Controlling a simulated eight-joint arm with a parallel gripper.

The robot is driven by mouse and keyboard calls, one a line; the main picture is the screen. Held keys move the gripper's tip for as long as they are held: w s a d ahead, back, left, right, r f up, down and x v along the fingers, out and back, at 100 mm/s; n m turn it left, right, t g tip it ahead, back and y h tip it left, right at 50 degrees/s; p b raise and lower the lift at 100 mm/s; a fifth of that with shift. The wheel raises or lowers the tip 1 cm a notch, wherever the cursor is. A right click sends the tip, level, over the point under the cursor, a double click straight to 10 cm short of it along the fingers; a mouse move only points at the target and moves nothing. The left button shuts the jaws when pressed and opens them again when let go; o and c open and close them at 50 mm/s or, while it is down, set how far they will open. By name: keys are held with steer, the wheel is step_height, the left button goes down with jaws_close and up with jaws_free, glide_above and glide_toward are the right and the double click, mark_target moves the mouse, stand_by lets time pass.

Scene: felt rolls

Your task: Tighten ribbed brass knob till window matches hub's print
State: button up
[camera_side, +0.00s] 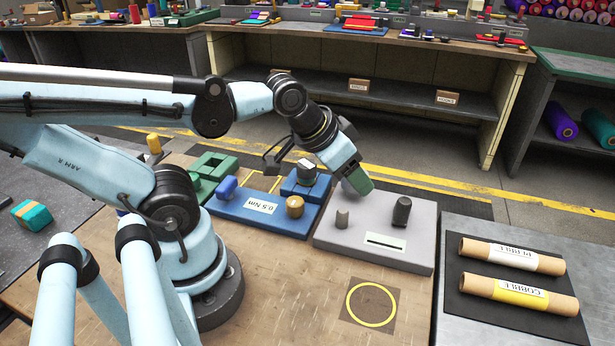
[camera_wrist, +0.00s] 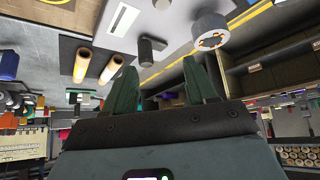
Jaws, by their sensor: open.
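A brass knob (camera_side: 295,206) stands on the blue board (camera_side: 252,222) labelled "0.5 Nm" in the side view; ribs are too small to make out. The grey board (camera_side: 328,240) right of it carries a slim pale window (camera_side: 385,241), also in the wrist view (camera_wrist: 122,20); no print is readable in it. A pale round hub (camera_wrist: 210,30) shows orange and dark marks in the wrist view; I cannot match it in the side view. My gripper (camera_wrist: 162,85) is open and empty. In the side view it (camera_side: 357,180) hangs by the grey board's far edge, right of the brass knob.
A dark knob (camera_side: 402,211) and small grey post (camera_side: 342,218) stand on the grey board. A blue knob (camera_side: 227,187) and silver-topped block (camera_side: 306,172) share the blue board. Two labelled tubes (camera_side: 512,256) lie right. A yellow ring (camera_side: 371,324) marks bare table in front.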

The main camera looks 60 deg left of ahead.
mark_target(296, 199)
steer(key=shift+o, duration=0.5)
steer(key=shift+a, duration=0.3)
steer(key=s+a+n+g, duration=0.6)
steer(key=a+g, duration=0.1)
steer(key=a, duration=0.2)
steer(key=shift+s+d+f, duration=0.1)
steer(key=shift+d+f, duration=0.05)
steer(key=shift+f, duration=5.5)
steer(key=c, duration=1)
